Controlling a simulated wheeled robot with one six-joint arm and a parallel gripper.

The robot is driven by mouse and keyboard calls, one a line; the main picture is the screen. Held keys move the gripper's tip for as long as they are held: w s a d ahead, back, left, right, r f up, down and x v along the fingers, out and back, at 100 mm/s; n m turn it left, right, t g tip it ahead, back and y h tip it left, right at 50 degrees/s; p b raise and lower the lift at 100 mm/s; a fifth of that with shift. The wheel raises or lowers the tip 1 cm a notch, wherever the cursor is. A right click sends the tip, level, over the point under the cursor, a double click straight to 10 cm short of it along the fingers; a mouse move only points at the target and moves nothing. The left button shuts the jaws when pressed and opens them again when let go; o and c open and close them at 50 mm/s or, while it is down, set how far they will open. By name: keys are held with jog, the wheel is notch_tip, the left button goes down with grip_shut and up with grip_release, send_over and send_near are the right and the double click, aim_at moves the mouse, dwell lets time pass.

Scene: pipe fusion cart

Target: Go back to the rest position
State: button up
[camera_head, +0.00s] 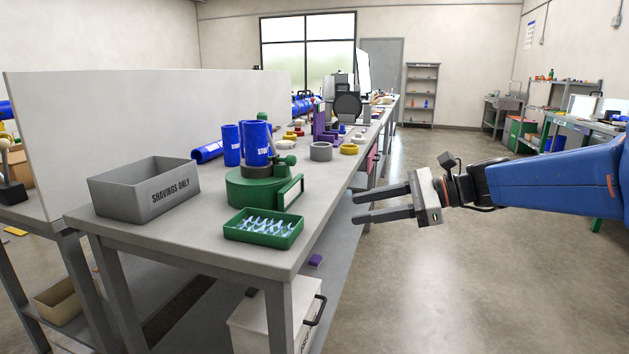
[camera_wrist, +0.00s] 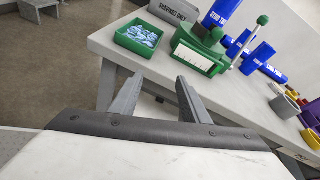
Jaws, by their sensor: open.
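My gripper (camera_head: 354,207) is open and empty. In the head view it hangs in the air just off the right side of the grey workbench (camera_head: 335,200), with its fingers pointing left toward the bench. In the wrist view my gripper (camera_wrist: 156,82) shows two grey fingers apart with nothing between them. Beyond the fingers are the bench edge, a green tray (camera_wrist: 138,38) and a green fixture (camera_wrist: 203,50). My blue arm reaches in from the right of the head view.
On the bench stand a grey "SHAVINGS ONLY" box (camera_head: 145,190), a green tray of blue-white pieces (camera_head: 263,228), a green fixture (camera_head: 262,187) and blue pipes (camera_head: 256,143). A white cabinet (camera_head: 262,325) sits below. The floor (camera_head: 440,280) right of the bench is clear.

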jog(key=s+d+f+n+g+h, duration=0.1)
jog(key=s+d+f+n+h, duration=0.2)
jog(key=s+f+n+h, duration=0.75)
jog(key=s+d+f+n+t+h, duration=0.1)
jog(key=s+d+f+n+h, duration=0.2)
jog(key=s+d+f+n, duration=0.4)
jog(key=s+d+f, duration=0.2)
jog(key=s+d, duration=0.3)
jog(key=s, duration=0.1)
jog(key=shift+s+t, duration=0.25)
jog(key=shift+t, duration=0.15)
